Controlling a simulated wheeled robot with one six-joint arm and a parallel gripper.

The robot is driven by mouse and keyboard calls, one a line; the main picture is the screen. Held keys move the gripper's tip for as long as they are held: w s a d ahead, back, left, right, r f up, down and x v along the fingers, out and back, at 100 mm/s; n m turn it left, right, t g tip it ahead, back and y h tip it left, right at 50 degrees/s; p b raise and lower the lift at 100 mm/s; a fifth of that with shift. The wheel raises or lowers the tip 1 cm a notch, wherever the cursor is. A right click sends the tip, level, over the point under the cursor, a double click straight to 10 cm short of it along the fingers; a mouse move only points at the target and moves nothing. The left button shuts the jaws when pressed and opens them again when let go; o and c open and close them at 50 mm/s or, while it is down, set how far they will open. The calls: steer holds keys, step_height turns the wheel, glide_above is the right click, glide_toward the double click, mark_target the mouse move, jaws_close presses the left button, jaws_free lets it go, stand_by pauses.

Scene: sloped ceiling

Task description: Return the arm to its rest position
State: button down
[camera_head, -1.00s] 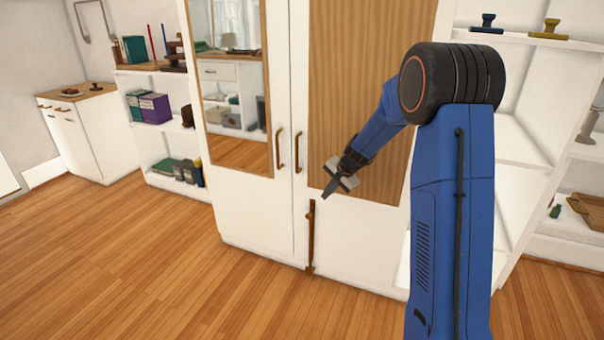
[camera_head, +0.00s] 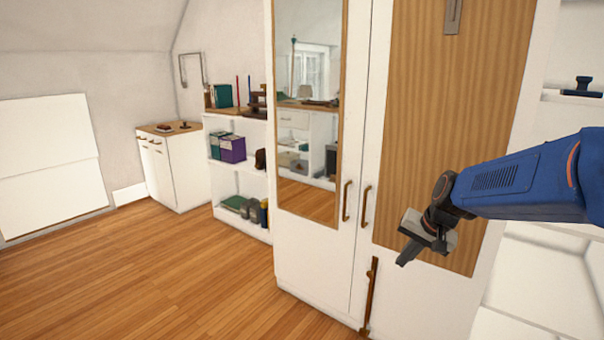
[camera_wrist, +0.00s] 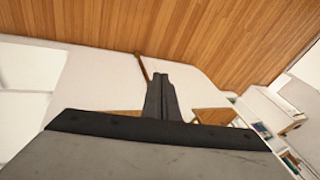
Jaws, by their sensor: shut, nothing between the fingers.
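My gripper (camera_head: 406,254) is at the end of my blue arm at the right of the head view. In the wrist view the closed fingers of my gripper (camera_wrist: 161,90) stand in the middle, with the wardrobe and wood floor beyond.
The white wardrobe (camera_head: 310,262) has a mirror on its left door, bar handles (camera_head: 366,206) and a long brown bar (camera_head: 369,300) low down. Shelves (camera_head: 238,186) and a cabinet (camera_head: 187,180) stand at the left. The wood floor (camera_head: 150,280) there is clear.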

steer(key=s+d+n+h, duration=0.1)
steer(key=s+n, duration=0.4)
steer(key=s, duration=2.3)
steer(key=shift+d+r+h, duration=0.25)
steer(key=shift+r+h, duration=0.15)
steer(key=shift+h, duration=0.3)
steer(key=shift+s, duration=0.1)
